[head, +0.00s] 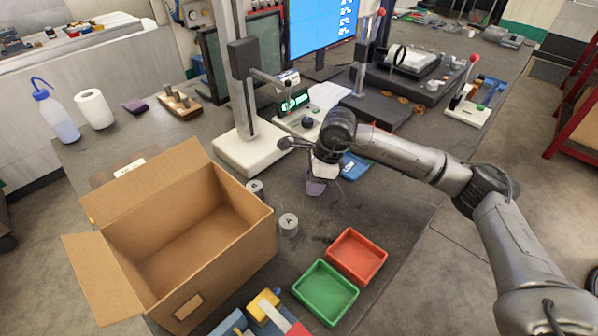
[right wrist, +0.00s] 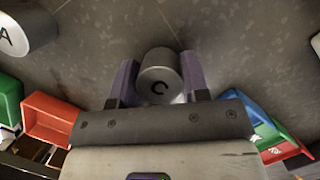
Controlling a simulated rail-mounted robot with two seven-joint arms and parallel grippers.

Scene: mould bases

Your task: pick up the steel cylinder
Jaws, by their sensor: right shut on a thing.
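In the right wrist view, a steel cylinder (right wrist: 160,72) with a letter C on its end face sits between the two purple fingers of my right gripper (right wrist: 158,84), which is shut on it. In the head view my right gripper (head: 317,185) is low over the dark table, and its cylinder is hidden there. I cannot tell whether the held cylinder touches the table. Two other steel cylinders stand by the open box: one marked A (head: 288,224) and one behind it (head: 255,190). The A cylinder also shows in the right wrist view (right wrist: 27,32). My left gripper is not in view.
An open cardboard box (head: 190,240) stands left of the cylinders. A green tray (head: 325,293) and a red tray (head: 357,256) lie in front. A measuring stand with a white base (head: 248,150) is behind. The table right of the red tray is clear.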

